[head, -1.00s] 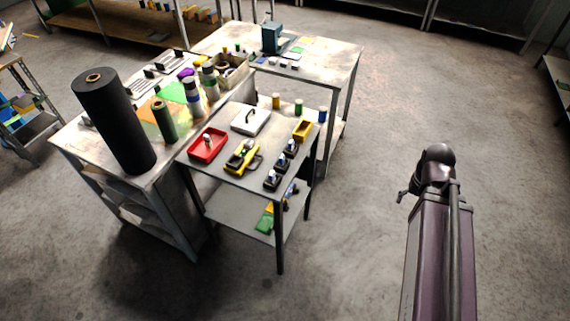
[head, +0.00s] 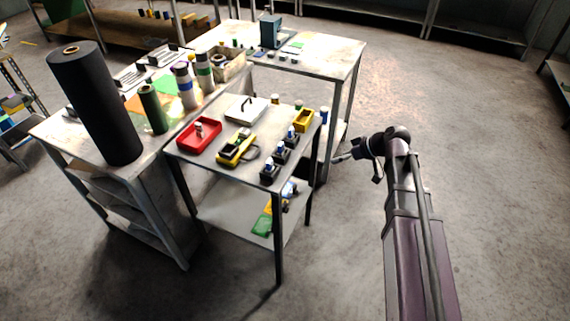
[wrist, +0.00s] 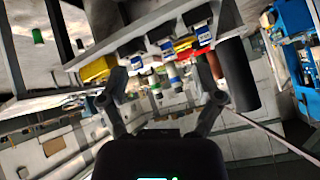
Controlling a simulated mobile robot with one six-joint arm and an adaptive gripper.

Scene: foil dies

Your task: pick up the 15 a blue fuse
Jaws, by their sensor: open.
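Small blue-and-white pieces stand in black holders along the right edge of the near table (head: 222,168). I see a front one (head: 268,164), a middle one (head: 281,145) and a back one (head: 293,132). They also show in the wrist view, near the table edge, including one at the right (wrist: 203,40). Their markings are too small to read, so I cannot tell which is the 15 A blue fuse. My gripper (head: 338,158) is to the right of the table, apart from the holders. In the wrist view its fingers (wrist: 160,72) are spread with nothing held between them.
A red tray (head: 199,136), a yellow-black meter (head: 237,148), a white case (head: 246,108) and a yellow bin (head: 303,120) share the near table. A tall black roll (head: 95,105) stands on the left bench.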

